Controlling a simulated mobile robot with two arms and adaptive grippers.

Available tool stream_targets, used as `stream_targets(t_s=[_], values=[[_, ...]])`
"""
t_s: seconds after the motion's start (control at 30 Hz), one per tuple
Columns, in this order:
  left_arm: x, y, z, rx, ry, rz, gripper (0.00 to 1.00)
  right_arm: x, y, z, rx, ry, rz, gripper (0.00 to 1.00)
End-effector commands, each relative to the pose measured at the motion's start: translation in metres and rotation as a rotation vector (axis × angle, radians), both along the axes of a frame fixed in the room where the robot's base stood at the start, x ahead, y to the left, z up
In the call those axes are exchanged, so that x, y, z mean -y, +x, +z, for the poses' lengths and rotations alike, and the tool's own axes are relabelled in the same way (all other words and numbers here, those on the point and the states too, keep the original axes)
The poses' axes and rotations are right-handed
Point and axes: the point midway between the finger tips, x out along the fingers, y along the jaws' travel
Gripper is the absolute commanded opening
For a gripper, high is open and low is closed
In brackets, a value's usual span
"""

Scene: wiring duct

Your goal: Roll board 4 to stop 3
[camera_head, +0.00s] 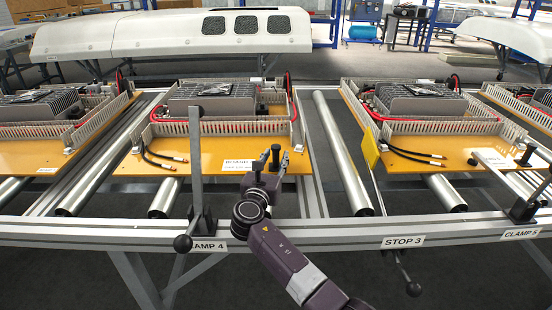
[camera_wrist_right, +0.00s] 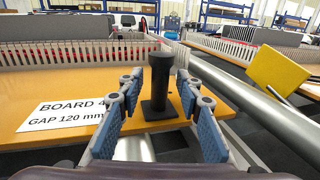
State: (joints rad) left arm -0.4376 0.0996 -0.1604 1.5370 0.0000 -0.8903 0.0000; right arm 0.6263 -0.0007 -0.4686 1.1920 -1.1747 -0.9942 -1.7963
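Board 4 (camera_head: 215,150) is an orange board on the roller frame, with a grey finned unit, white slotted duct and the label "BOARD 4" (camera_wrist_right: 70,113) on its front. A black upright handle (camera_wrist_right: 160,82) stands on its front right part. My right gripper (camera_wrist_right: 158,98) is open, its blue-padded fingers on either side of the handle with visible gaps; in the head view it is over the board's front edge (camera_head: 268,165). Stop 3 has a yellow plate (camera_head: 370,148), its label (camera_head: 403,241) and a black-knobbed lever, right of board 4. My left gripper is not in view.
Clamp 4's upright grey lever (camera_head: 196,155) stands left of my right gripper. Another orange board (camera_head: 440,150) lies beyond stop 3, and one (camera_head: 40,155) lies at left. A bare roller (camera_head: 340,155) shows between board 4 and the stop plate. Clamp 5 (camera_head: 523,210) is at far right.

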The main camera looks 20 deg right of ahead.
Motion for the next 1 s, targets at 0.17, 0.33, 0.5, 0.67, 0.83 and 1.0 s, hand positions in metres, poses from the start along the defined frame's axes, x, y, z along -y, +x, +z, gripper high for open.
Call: stream_targets(t_s=[0.17,0.33,0.5,0.67,0.83,1.0], values=[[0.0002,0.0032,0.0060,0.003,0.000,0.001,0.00,0.0054,0.0086,0.0000,0.001,0.001,-0.001,0.33],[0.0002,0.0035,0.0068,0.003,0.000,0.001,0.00,0.0057,0.0093,0.0005,0.001,0.002,0.000,0.33],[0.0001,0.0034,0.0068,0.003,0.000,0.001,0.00,0.0056,0.0091,0.0005,0.001,0.001,0.000,0.23],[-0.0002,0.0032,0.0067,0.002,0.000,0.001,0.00,0.0055,0.0090,0.0004,0.001,0.001,0.000,0.05],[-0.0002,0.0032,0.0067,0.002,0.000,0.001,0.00,0.0054,0.0090,0.0003,0.001,0.001,0.000,0.00],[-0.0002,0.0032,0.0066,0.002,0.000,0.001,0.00,0.0054,0.0089,0.0002,0.001,0.001,0.000,0.00]])
